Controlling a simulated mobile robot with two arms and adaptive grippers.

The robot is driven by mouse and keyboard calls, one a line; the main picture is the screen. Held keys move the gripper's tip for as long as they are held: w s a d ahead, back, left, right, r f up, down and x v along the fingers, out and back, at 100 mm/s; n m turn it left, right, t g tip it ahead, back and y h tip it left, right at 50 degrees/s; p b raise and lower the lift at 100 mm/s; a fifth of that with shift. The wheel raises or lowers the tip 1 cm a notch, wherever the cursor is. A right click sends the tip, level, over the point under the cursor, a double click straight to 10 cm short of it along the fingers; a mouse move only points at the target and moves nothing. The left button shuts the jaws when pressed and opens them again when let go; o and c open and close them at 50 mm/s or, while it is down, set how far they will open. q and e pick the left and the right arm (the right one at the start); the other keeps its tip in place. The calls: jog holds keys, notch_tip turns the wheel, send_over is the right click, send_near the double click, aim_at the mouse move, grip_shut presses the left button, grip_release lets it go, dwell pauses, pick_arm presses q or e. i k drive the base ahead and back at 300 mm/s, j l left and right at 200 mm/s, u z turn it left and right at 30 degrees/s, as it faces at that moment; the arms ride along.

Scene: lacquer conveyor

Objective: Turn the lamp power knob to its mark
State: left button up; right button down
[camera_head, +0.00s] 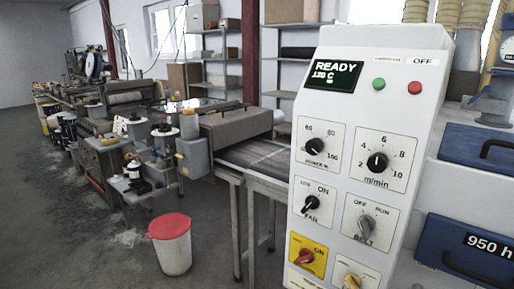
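A white control panel (345,102) stands at the right of the head view. The power knob (315,147) is black, at the panel's upper left, on a white dial labelled "POWER %" with numbers such as 60, 80 and 100. Its white pointer appears to slant toward the lower right, though it is small and hard to read. I cannot make out a separate target mark on the dial. Neither of my grippers is in view, and nothing touches the knob.
A black m/min knob (377,162), a fan knob (311,203), a belt knob (366,225) and a red-handled yellow switch (304,258) share the panel. The display (334,75) reads "READY". A bin with a red lid (168,226) stands on the floor left of the conveyor (255,160).

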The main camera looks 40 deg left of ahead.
aim_at(314, 146)
jog(key=u, duration=0.75)
